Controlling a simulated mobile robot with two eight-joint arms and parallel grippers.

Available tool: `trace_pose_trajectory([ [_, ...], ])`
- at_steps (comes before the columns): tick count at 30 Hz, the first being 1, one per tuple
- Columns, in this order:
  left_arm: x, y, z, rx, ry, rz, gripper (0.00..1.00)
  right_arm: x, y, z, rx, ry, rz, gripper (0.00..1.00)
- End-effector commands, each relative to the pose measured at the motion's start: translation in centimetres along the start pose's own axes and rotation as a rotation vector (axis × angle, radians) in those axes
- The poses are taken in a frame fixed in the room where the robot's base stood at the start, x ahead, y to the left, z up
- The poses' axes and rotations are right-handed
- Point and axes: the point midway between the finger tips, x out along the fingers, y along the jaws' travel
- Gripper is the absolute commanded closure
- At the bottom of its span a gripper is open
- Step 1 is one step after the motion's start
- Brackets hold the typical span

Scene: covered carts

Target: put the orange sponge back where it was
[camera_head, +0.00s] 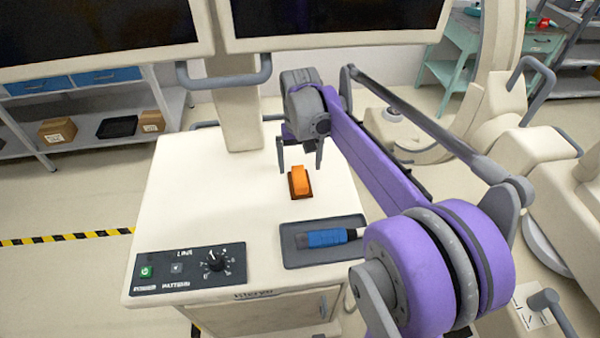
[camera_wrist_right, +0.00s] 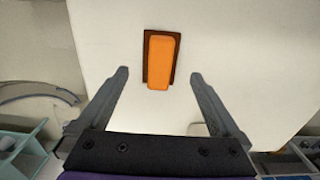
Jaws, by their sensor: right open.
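The orange sponge (camera_head: 300,178) lies on a small dark brown pad (camera_head: 293,193) on the white cart top (camera_head: 210,190). In the right wrist view, the sponge (camera_wrist_right: 160,62) sits slightly off the middle of the pad (camera_wrist_right: 147,62), and its near end reaches past the pad's edge. My right gripper (camera_head: 301,168) is above the cart, just behind the sponge in the head view. In the wrist view its two fingers (camera_wrist_right: 159,74) are apart with nothing between them, and the sponge lies beyond the tips. My left gripper is not in view.
A grey tray (camera_head: 290,261) with a blue cylindrical tool (camera_head: 327,238) is at the cart's front right. A control panel (camera_head: 190,270) with a knob fills the front left. Monitors (camera_head: 330,22) hang over the back.

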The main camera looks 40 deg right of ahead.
Motion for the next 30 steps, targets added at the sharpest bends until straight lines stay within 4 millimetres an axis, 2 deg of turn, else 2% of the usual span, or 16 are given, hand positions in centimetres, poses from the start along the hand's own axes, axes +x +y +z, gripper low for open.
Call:
trace_pose_trajectory([
  [3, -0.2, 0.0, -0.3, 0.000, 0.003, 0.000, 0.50, -2.7, 0.0, 0.0, 0.000, 0.001, 0.000, 0.00],
  [10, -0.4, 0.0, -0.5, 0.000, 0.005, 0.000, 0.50, -5.8, 0.0, 0.0, 0.000, 0.000, 0.000, 0.00],
  [15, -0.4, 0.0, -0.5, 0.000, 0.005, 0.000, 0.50, -6.4, 0.0, 0.0, 0.000, 0.000, 0.000, 0.00],
  [30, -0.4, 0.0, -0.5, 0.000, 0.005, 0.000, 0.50, -6.3, 0.0, 0.0, 0.000, 0.000, 0.000, 0.00],
])
